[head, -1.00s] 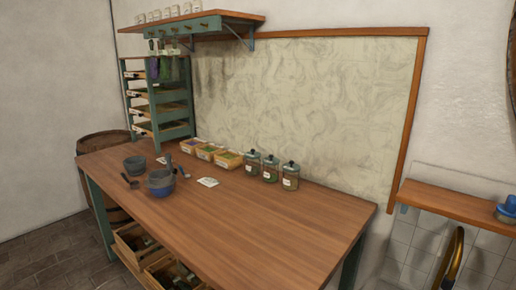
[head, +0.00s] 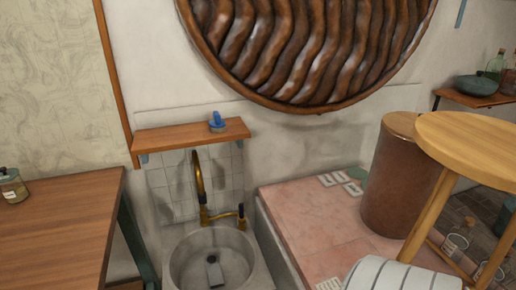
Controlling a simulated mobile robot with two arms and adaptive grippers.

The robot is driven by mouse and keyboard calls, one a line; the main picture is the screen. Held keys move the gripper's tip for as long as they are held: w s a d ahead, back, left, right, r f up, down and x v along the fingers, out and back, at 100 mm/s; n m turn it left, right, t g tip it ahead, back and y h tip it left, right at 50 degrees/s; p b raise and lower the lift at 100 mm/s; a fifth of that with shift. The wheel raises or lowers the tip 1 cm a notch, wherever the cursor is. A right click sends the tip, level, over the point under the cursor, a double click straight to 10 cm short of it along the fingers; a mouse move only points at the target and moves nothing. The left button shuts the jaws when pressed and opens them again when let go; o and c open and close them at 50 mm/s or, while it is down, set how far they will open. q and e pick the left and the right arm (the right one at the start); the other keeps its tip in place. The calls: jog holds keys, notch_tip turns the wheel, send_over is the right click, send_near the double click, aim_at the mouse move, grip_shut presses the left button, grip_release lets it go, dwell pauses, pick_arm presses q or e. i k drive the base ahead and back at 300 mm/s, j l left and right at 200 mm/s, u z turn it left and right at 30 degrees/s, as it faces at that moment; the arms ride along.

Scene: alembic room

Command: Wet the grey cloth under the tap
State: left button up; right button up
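The brass tap (head: 199,185) rises behind a round stone sink basin (head: 180,262) in the lower middle of the head view, its spout curving over toward the bowl. A small grey object (head: 214,272) with a dark part lies in the basin. I cannot tell whether it is the grey cloth. No other clearly grey cloth shows. Neither of my grippers is in view.
A small wooden shelf (head: 180,137) above the tap holds a blue object (head: 217,122). A wooden worktable (head: 60,225) stands left. Right are a pink tiled ledge (head: 315,220), a copper-brown drum (head: 398,180), a wooden stool (head: 475,140) and a white striped object (head: 400,277).

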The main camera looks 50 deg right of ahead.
aim_at(242, 218)
jog(key=z, duration=0.4)
jog(key=j+z, duration=0.15)
jog(key=z, duration=0.65)
jog(key=j+z, duration=0.15)
jog(key=z, duration=0.25)
jog(key=i+j, duration=0.05)
